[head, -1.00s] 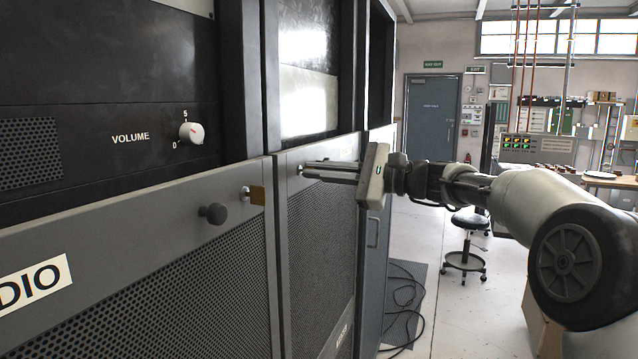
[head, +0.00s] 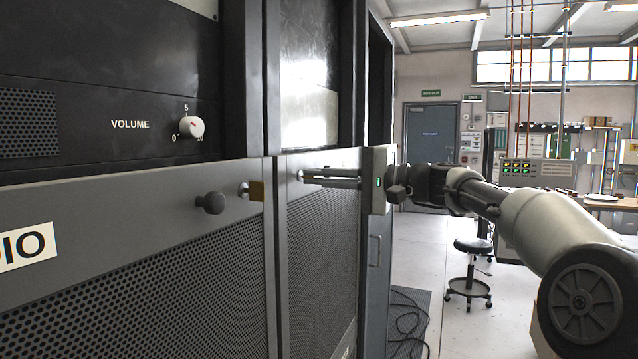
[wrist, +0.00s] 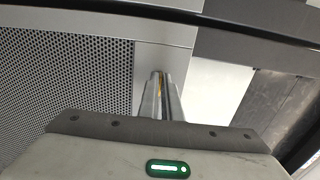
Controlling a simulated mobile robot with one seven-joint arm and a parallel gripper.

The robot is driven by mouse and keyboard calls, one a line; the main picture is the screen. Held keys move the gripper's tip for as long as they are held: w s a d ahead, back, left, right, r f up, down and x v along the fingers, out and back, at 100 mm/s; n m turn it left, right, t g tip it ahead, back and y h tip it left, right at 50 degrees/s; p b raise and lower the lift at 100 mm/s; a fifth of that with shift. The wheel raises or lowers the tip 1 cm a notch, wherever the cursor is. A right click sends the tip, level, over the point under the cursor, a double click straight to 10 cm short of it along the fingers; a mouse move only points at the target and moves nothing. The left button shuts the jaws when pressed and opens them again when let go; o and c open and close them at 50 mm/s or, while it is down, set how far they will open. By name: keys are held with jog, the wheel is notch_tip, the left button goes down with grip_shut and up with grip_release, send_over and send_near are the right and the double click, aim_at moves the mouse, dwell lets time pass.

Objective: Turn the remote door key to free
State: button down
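The remote door key shows as a small brass piece (wrist: 161,88) between my fingertips in the wrist view; most of it is hidden by the fingers. My gripper (head: 305,176) is at the upper left corner of the second grey door (head: 320,215), its two fingers close together and pointing into the door face. In the wrist view my gripper (wrist: 160,78) has a narrow gap between the fingers, filled by the brass. I cannot read the key's angle or any lock marking.
The nearer grey door (head: 130,215) has a dark round knob (head: 211,203) and a brass key or tag (head: 256,191) near its right edge. A white volume knob (head: 191,127) sits above. A stool (head: 469,272) stands on open floor to the right, with a cable (head: 408,322) near the cabinet.

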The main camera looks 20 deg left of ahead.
dwell(0.5)
jog(key=c, duration=2)
grip_release()
jog(key=shift+d, duration=0.1)
jog(key=d, duration=0.5)
jog(key=s+d, duration=0.1)
jog(key=d, duration=1.1)
jog(key=shift+s+d+b, duration=0.1)
jog(key=shift+s+b, duration=0.1)
jog(key=shift+b, duration=0.15)
